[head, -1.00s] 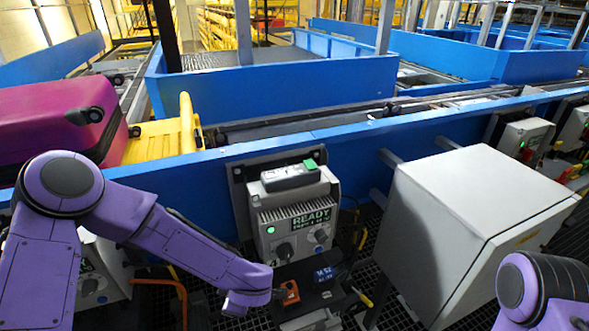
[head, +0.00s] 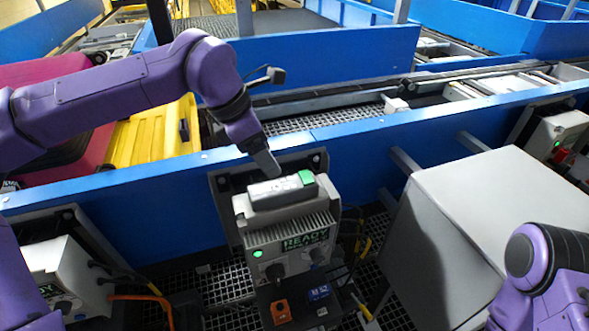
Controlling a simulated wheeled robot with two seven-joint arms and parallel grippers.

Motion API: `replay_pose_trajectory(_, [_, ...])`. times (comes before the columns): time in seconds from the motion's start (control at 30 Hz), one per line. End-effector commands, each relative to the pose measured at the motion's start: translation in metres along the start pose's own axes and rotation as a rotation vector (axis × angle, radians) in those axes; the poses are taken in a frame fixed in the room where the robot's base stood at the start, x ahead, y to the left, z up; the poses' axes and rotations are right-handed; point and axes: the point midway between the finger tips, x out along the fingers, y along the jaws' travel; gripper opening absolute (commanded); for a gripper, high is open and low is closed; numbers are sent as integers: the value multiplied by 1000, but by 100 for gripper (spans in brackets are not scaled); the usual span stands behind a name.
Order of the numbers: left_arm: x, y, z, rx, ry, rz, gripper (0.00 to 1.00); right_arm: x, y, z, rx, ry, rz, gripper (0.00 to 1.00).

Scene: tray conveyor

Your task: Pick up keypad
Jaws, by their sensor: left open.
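A grey and dark slab-like unit with a green end (head: 283,191), which looks like the keypad, lies flat on top of a grey control box (head: 290,235) with a "READY" display. My left gripper (head: 265,163) points down just above and behind the unit, near its middle. It is open with nothing in it; its fingers are small here and their gap is hard to see. Whether the fingertips touch the unit cannot be told. Of my right arm, only a purple part shows at the lower right; its gripper is out of view.
A blue conveyor wall (head: 390,140) runs behind the box. A large grey cabinet (head: 510,200) stands to the right. A small shelf below the box holds an orange part (head: 281,312) and a blue display (head: 319,293). A yellow tray (head: 150,140) is at the left.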

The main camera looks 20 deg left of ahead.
Motion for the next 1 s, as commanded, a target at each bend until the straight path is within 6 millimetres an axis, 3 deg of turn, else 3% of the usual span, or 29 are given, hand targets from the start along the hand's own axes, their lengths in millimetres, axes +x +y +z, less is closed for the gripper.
replay_pose_trajectory(0.2, [29,-6,1,10,2,-1,68,-5,1,-1,-1,-2,1,66])
replay_pose_trajectory(0.63, [100,2,3,11,6,-6,68,-21,2,-8,0,-1,1,66])
replay_pose_trajectory(0.93, [108,3,1,9,3,-2,68,-21,2,-8,-1,-2,1,66])
replay_pose_trajectory(1.0, [108,3,1,9,3,-2,45,-21,2,-8,-1,-2,1,66])
